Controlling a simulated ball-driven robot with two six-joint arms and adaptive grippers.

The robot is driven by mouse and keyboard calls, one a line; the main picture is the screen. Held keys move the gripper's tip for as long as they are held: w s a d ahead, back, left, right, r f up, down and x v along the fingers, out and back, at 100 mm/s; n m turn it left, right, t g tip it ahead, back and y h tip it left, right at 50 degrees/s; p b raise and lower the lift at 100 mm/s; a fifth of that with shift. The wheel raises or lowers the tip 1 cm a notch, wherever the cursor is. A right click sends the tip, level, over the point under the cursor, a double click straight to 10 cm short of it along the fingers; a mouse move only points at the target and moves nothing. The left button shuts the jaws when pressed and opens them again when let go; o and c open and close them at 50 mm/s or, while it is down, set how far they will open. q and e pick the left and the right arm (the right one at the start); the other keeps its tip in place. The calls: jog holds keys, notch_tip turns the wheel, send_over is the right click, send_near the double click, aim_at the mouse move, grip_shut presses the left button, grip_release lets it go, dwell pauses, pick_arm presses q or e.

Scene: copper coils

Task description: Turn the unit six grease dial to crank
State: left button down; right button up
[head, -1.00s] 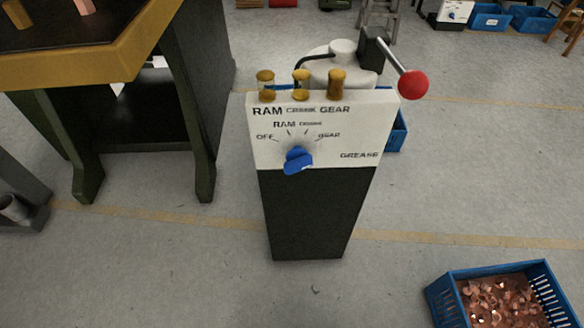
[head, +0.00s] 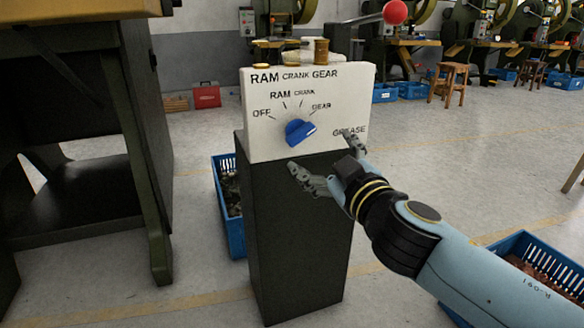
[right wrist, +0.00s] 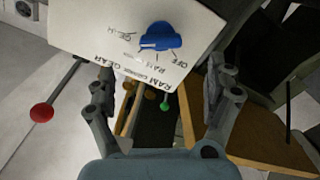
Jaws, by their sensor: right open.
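The grease unit's white panel (head: 260,145) sits on a dark pedestal and carries the labels OFF, RAM, CRANK, GEAR and GREASE. The blue dial (head: 300,131) is at its middle, with a white mark at its right end, on the GEAR side. My right gripper (head: 325,157) is open and empty, below and right of the dial, apart from it, fingers towards the panel. In the right wrist view the dial (right wrist: 160,37) appears upside down, beyond and between the spread fingers (right wrist: 160,82). My left gripper is not in view.
A lever with a red ball (head: 395,12) rises behind the panel's top right. A dark press frame (head: 140,120) stands at the left. Blue crates lie behind the pedestal (head: 229,220) and at the lower right (head: 525,243). Floor is clear between.

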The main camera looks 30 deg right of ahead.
aim_at(303, 138)
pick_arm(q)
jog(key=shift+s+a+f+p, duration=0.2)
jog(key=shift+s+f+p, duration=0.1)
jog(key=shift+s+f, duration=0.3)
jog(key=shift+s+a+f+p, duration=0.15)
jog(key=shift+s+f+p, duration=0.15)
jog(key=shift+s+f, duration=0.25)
pick_arm(e)
jog(key=x, duration=1)
jog(key=shift+w+a, duration=0.1)
jog(key=shift+w, duration=0.3)
jog(key=c, duration=1.2)
